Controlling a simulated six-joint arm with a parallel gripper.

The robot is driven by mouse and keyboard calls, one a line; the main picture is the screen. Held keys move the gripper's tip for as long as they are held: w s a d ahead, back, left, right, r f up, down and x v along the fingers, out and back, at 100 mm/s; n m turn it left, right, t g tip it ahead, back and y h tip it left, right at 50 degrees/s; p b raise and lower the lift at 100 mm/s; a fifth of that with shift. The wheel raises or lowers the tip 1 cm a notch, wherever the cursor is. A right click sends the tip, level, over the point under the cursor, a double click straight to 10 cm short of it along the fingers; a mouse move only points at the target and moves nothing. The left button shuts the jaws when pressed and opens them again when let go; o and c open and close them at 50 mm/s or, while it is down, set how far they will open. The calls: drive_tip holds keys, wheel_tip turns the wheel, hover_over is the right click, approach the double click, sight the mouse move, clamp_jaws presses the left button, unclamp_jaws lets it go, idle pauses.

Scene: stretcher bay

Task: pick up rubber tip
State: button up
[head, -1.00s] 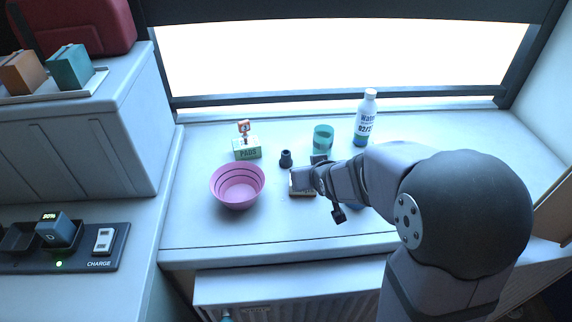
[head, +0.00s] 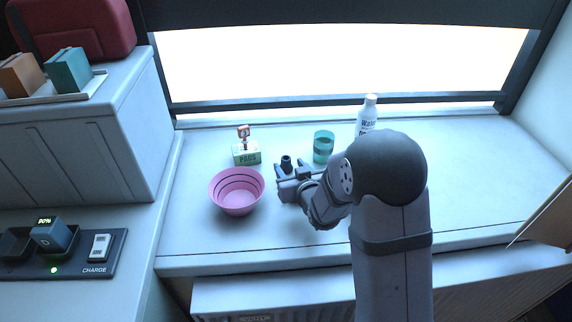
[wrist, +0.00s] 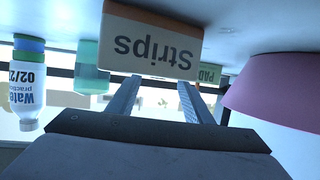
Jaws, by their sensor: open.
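The rubber tip (head: 286,163) is a small dark stub with a wider base, standing upright on the pale counter. It is just beyond my gripper (head: 292,171) in the head view, and I cannot tell whether it is between the fingers. My gripper's two fingers also show in the wrist view (wrist: 160,84); they are apart, with nothing visibly held. The rubber tip cannot be made out in the wrist view, where a Strips box (wrist: 153,40) fills the space ahead of the fingers.
A pink bowl (head: 237,203) stands close left of my gripper. A green PADS box (head: 246,158) with a small figure is behind it. A teal cup (head: 323,147) and a water bottle (head: 366,117) stand to the right. The counter's right side is clear.

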sight(287, 163)
drive_tip(key=shift+w+a+f, duration=0.1)
drive_tip(key=shift+w, duration=0.2)
drive_tip(key=shift+w, duration=0.15)
drive_tip(key=shift+p+x, duration=0.9)
drive_tip(key=shift+x, duration=1.55)
drive_tip(key=shift+f, duration=0.15)
drive_tip(key=shift+c, duration=0.3)
drive_tip(key=c, duration=1.1)
